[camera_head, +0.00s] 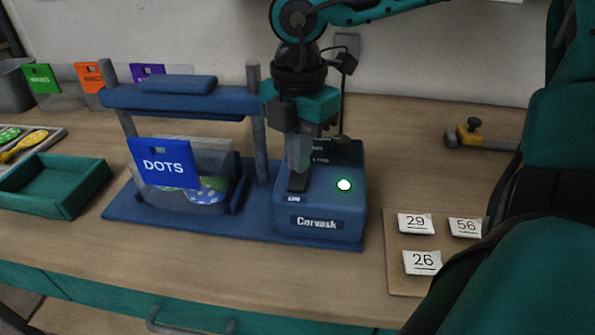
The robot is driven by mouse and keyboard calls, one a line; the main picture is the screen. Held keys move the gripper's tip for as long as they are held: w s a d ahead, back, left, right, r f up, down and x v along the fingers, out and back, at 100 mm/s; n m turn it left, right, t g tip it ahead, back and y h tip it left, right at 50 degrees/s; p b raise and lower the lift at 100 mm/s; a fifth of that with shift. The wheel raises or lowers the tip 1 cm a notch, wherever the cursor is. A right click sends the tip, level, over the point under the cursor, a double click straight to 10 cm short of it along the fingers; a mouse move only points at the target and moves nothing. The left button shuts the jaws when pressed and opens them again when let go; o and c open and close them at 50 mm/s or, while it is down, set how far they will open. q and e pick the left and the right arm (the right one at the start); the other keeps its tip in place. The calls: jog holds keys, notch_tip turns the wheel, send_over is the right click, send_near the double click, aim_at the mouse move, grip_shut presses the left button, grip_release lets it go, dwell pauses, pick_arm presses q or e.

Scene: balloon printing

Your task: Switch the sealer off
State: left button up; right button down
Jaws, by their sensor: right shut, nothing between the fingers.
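The sealer is a blue machine with a base plate (150,219), a press frame and a control box (320,212) labelled "Corvask". A round lamp (344,185) glows whitish green on top of the box. A black rocker switch (297,182) sits left of the lamp. My right gripper (299,168) points down over the box, shut and empty, its tips at or just above the switch. Whether they touch cannot be told. The gripper hides part of the box top. A clear pouch with a blue "DOTS" card (163,163) stands in the press frame. My left gripper is not in view.
A teal tray (62,190) and a tray with balloons (25,145) are at the left. Coloured cards (42,78) stand behind. A board (405,277) with number tags 29, 56 and 26 lies right of the sealer. A yellow-knobbed tool (470,133) lies farther back.

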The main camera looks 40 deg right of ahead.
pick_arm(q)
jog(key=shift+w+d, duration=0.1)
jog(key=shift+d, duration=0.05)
pick_arm(e)
jog(key=shift+f, duration=0.25)
pick_arm(q)
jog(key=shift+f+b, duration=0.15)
jog(key=shift+b, duration=0.3)
pick_arm(e)
jog(key=shift+f, duration=0.2)
jog(key=shift+r+p, duration=0.3)
jog(key=shift+r, duration=0.25)
jog(key=shift+r+p, duration=1.25)
jog(key=shift+r, duration=1.65)
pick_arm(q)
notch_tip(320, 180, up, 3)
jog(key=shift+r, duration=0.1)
pick_arm(e)
jog(key=shift+r, duration=0.1)
